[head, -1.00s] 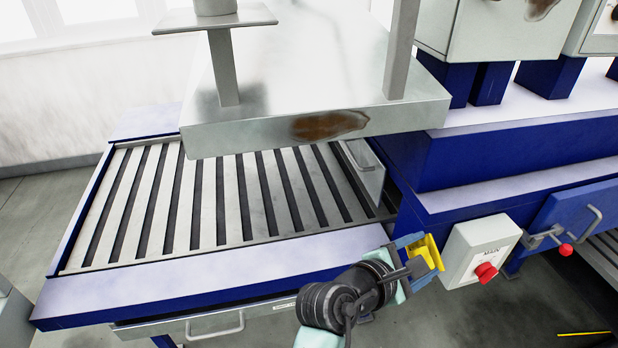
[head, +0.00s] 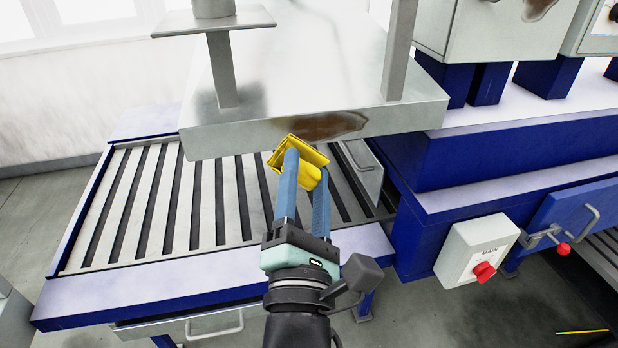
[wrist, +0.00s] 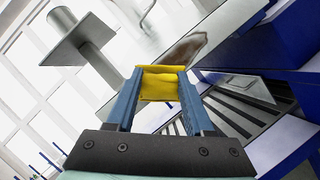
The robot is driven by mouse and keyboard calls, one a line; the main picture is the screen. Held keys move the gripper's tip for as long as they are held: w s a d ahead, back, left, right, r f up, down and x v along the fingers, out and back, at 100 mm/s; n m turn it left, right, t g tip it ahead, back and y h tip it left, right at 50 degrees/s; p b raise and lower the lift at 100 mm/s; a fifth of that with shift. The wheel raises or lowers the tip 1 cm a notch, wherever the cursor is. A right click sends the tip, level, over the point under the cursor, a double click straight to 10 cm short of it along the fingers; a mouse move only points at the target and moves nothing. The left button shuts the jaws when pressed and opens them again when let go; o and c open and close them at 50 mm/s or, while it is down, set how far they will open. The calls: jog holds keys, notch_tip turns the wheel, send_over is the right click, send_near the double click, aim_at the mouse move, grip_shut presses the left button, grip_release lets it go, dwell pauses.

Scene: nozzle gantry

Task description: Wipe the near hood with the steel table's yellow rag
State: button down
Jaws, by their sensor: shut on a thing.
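The near hood (head: 240,134) is a grey metal box above the slatted bed, with a brown stain (head: 345,126) on its front face. My gripper (head: 305,172) is shut on the yellow rag (head: 300,158), which is folded between the blue fingers. The rag is just in front of and below the hood's front face, near the left end of the stain. I cannot tell whether it touches the hood. In the wrist view the rag (wrist: 160,84) sits between the fingertips, with the stain (wrist: 185,48) beyond it to the upper right.
The slatted bed (head: 205,255) in a blue frame lies below the hood. A grey box with a red knob (head: 483,271) is on the right, beside a blue machine body (head: 480,170). Grey posts (head: 400,50) rise from the hood. Open floor shows at the lower right.

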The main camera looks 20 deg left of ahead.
jog(key=shift+w+a+p, duration=0.15)
jog(key=shift+w+a, duration=0.35)
jog(key=shift+w, duration=0.25)
jog(key=shift+w+a+p, duration=0.2)
jog(key=shift+w+a, duration=0.25)
jog(key=shift+w, duration=0.3)
jog(key=shift+w+a+p, duration=0.15)
jog(key=shift+w+a, duration=0.35)
jog(key=shift+w, duration=0.25)
jog(key=shift+w+a, duration=0.4)
jog(key=shift+w, duration=0.15)
